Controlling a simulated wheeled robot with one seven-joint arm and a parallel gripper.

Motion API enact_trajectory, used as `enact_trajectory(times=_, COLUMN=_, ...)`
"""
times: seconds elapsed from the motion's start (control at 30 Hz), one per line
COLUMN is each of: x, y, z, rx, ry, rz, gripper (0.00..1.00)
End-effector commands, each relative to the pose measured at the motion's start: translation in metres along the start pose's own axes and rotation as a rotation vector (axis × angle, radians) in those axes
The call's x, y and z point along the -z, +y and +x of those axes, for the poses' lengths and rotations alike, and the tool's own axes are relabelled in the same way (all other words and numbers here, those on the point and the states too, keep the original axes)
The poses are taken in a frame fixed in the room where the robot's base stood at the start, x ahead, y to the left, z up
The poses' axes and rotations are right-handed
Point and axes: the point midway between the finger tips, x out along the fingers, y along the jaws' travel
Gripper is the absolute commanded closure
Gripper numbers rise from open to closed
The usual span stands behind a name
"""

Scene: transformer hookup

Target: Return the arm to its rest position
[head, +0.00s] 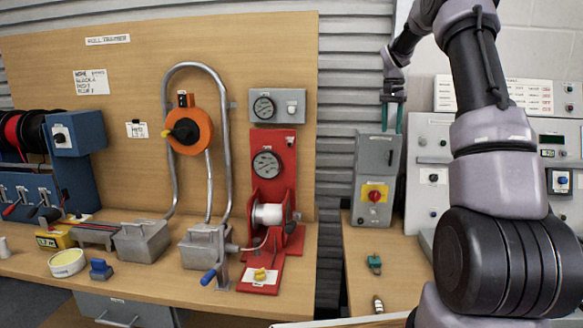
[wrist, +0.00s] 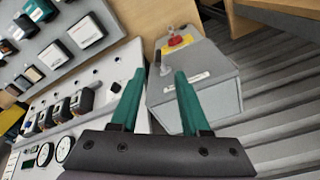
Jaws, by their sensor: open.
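My gripper (head: 392,112) is in the upper right of the head view, at the end of my raised arm. Its two teal fingers point down near the top of a grey switch box (head: 376,165) with a red knob on a yellow plate. In the wrist view my gripper (wrist: 158,82) shows its teal fingers apart with nothing held between them. The grey box (wrist: 215,90) lies beyond the fingers there, with its lever and red knob visible. Whether the fingers touch the box cannot be told.
A white instrument panel (head: 428,165) stands right of the box, partly behind my arm. A small green part (head: 375,262) lies on the right bench (head: 360,240). The left bench (head: 130,272) carries reels, grey blocks and a red gauge stand (head: 268,155). A gap separates the benches.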

Motion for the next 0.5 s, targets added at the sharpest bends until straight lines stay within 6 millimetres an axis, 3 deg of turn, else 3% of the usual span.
enact_trajectory(times=0.2, x=-0.076, y=0.007, z=-0.077, rx=0.09, ry=0.066, rz=-0.094, gripper=0.54)
enact_trajectory(times=0.4, x=-0.162, y=0.03, z=-0.127, rx=0.187, ry=0.131, rz=-0.18, gripper=0.54)
enact_trajectory(times=0.5, x=-0.206, y=0.045, z=-0.143, rx=0.237, ry=0.162, rz=-0.219, gripper=0.54)
